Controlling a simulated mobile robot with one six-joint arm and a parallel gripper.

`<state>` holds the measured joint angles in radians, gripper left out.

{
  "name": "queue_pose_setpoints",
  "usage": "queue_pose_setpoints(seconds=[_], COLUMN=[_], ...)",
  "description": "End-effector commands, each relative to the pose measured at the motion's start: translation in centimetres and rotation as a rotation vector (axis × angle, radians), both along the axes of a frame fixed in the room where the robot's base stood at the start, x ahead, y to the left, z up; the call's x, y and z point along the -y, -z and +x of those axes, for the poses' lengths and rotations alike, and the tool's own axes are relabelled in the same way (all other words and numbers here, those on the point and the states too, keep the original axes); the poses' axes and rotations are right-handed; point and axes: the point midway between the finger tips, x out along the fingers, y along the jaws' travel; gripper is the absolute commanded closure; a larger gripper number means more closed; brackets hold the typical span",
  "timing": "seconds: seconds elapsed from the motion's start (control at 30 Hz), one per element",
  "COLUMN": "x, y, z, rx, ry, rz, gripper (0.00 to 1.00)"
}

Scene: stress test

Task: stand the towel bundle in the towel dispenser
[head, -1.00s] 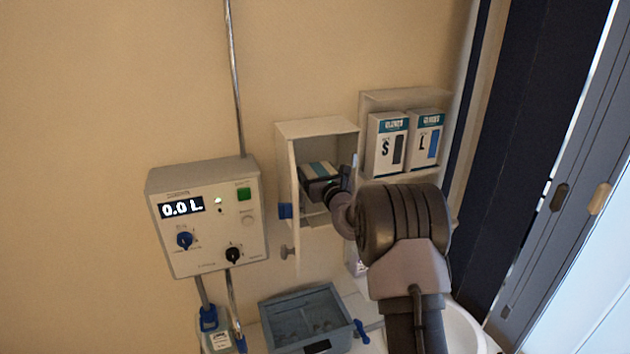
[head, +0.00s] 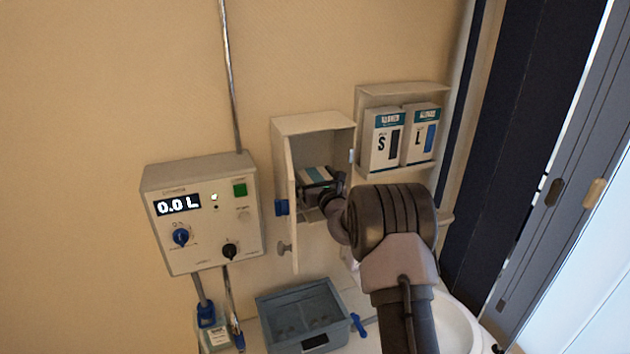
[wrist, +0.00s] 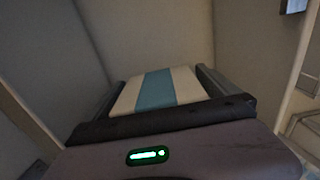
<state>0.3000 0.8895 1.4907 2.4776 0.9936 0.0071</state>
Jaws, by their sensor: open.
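The towel bundle (wrist: 158,90), white with a blue band, is inside the open wall box that is the towel dispenser (head: 314,123). In the head view the bundle (head: 316,174) shows at the box's lower part. My gripper (wrist: 157,80) reaches into the box, its two fingers on either side of the bundle. The jaws are open; contact with the bundle's sides cannot be told. The bundle's underside is hidden by my gripper. The dispenser's door (head: 292,215) stands open at the left.
A shelf (head: 400,92) with two glove boxes, marked S (head: 383,140) and L (head: 421,134), is at the right. A control box (head: 203,213) hangs at the left. A grey-blue bin (head: 302,318) and a white basin (head: 456,325) are below.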

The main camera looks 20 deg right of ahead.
Motion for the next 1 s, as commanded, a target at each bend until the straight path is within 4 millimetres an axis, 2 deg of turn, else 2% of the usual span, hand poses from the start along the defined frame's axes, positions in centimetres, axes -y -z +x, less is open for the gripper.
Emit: queue_pose_setpoints(seconds=[0.3,0.5,0.67,1.0], x=[0.1,0.0,0.0,0.0], y=[0.2,0.1,-0.1,-0.1], z=[-7.4,-11.0,-12.0,-12.0], rx=[0.001,0.001,0.001,0.001], ry=[0.002,0.002,0.0,0.0], rz=[0.0,0.0,-0.001,0.0], gripper=[0.01,0.01,0.01,0.01])
